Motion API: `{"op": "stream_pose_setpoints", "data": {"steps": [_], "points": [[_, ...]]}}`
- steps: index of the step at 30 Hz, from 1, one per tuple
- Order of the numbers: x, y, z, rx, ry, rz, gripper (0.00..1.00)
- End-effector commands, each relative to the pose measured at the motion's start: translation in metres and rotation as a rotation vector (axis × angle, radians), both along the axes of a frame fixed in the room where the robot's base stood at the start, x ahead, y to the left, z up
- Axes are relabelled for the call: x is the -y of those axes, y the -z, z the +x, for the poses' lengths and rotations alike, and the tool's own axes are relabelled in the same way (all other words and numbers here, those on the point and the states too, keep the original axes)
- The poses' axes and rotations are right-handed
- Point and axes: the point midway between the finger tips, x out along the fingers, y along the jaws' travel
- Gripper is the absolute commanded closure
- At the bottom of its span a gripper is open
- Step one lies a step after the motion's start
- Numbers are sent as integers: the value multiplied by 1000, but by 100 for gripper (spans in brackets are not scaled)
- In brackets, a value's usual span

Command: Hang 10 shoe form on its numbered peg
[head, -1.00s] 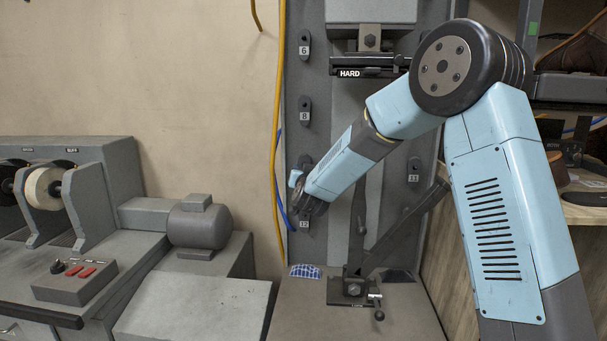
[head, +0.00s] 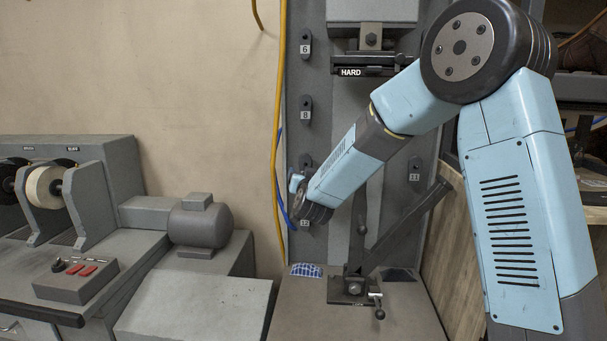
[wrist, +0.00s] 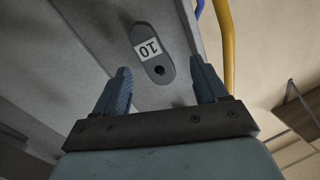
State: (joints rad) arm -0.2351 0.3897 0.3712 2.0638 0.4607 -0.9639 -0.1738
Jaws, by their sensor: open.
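The peg plate labelled 10 (wrist: 152,50) is in the wrist view, its label upside down, with a small dark round peg on it. No shoe form shows on this peg. My gripper (wrist: 160,68) is open, its two blue fingers apart on either side of the plate in the picture, with nothing between them. In the head view my gripper (head: 296,184) is at the panel's left edge, mostly hidden behind my wrist. A plate (head: 305,161) just above it has its label covered. I cannot make out the 10 shoe form in either view.
Other pegs labelled 6 (head: 305,47), 8 (head: 305,110), 12 (head: 304,224) and 11 (head: 414,175) are on the grey panel. A yellow hose (head: 277,130) hangs along its left edge. A slanted lever (head: 410,228) stands right of my wrist. A blue-checked piece (head: 305,270) lies below.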

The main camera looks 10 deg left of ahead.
Motion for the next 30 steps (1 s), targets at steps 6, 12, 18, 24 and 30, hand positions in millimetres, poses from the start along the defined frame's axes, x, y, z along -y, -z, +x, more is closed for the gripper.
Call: {"op": "stream_pose_setpoints", "data": {"steps": [6,12,18,24,30], "points": [[9,-1,-44,1,-1,-1,28],[15,0,-73,1,-1,-1,28],[18,-1,-86,1,-1,-1,28],[33,-13,-93,-41,-25,-25,28],[65,-32,-111,-147,-69,-84,28]]}}
